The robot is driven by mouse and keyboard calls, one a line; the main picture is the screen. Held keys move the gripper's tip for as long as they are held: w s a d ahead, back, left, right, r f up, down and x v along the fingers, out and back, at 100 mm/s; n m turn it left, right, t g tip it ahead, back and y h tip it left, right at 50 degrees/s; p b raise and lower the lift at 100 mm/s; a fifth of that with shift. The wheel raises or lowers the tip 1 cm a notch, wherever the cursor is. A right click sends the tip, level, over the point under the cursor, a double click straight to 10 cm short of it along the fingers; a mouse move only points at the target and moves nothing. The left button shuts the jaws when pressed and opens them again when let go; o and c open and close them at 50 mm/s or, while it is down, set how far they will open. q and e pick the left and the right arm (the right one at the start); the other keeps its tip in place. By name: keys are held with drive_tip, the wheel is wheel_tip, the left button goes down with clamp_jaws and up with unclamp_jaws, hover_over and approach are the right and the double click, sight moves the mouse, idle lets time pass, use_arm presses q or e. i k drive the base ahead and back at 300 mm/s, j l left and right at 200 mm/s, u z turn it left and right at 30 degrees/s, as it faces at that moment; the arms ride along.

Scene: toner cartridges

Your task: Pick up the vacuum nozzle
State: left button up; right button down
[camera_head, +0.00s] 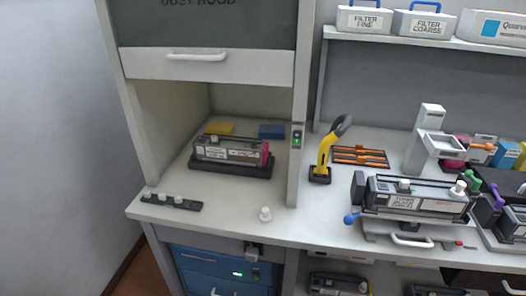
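The vacuum nozzle (324,153) appears to be the yellow tool with a dark grey curved top. It stands upright in a small black base (320,174) on the bench, just right of the hood's right post. Neither of my grippers shows in the head view, so nothing is seen holding or touching the nozzle.
An orange tool rack (360,156) lies right of the nozzle. A cartridge in a grey fixture (415,197) with a blue knob stands at front right. The hood post (300,120) rises close on the left. Another cartridge (230,150) sits inside the hood. Bench front of the nozzle is clear.

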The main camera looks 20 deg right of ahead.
sight(321, 172)
drive_tip(key=i+j+z, duration=0.45)
drive_tip(key=z, duration=0.2)
